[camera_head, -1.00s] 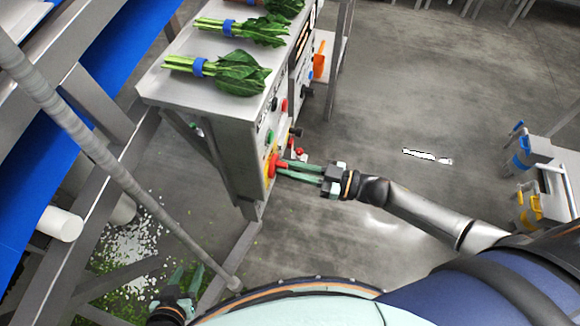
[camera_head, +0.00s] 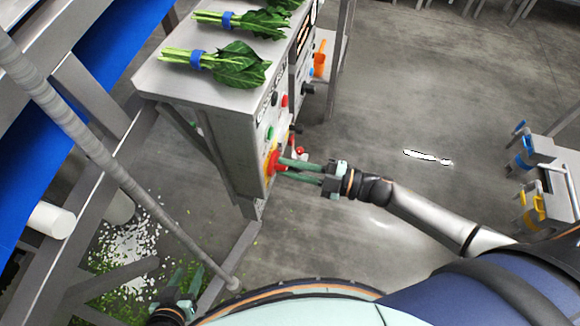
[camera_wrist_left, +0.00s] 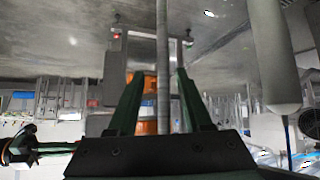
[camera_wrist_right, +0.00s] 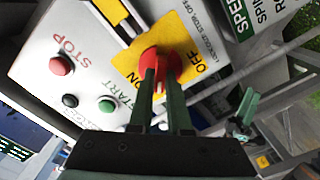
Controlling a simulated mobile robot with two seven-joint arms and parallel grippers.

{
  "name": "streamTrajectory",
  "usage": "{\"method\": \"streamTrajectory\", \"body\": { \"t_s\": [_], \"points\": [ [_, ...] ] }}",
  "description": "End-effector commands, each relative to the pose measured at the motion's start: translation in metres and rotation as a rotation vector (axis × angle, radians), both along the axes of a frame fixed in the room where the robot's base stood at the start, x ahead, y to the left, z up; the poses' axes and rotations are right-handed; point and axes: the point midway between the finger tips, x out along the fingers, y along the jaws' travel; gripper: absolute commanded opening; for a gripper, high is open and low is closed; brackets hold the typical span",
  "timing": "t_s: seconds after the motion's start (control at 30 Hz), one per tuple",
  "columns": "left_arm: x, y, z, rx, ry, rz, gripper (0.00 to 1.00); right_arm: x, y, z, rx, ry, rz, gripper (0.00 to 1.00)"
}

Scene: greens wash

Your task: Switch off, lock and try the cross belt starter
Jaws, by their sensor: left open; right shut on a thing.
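The starter box (camera_head: 232,135) stands left of centre in the head view. Its red rotary switch (camera_wrist_right: 168,62) sits on a yellow plate (camera_wrist_right: 125,66) marked ON and OFF in the right wrist view. My right gripper (camera_head: 283,168) is shut on the switch's red handle, its fingers covering part of it. The red STOP button (camera_wrist_right: 61,65), a black button (camera_wrist_right: 70,100) and the green START button (camera_wrist_right: 106,106) are beside the plate, untouched. A small red item (camera_head: 300,150) shows beside the box; I cannot tell what it is. My left gripper (camera_head: 186,278) is open and empty, low at the left.
Bunches of greens (camera_head: 228,66) lie on the box top. A blue belt (camera_head: 110,55) and steel frame posts are at the left. A grey stand (camera_head: 545,185) with blue and yellow clasped items is at the far right. The floor between is clear.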

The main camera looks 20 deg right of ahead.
Motion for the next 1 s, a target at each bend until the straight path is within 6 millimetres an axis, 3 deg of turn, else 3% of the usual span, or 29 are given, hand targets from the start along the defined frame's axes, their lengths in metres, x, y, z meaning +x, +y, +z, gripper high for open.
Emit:
{"method": "streamTrajectory", "body": {
  "t_s": [0.5, 1.0],
  "points": [
    [-0.001, -0.003, -0.022, -0.003, 0.014, -0.007, 0.5, -0.001, 0.0, -0.004, -0.265, -0.392, 0.0, 0.0],
    [0.007, -0.014, -0.021, -0.017, 0.001, -0.025, 0.5, -0.001, 0.0, -0.004, -0.404, -0.595, 0.0, 0.0]
  ]
}}
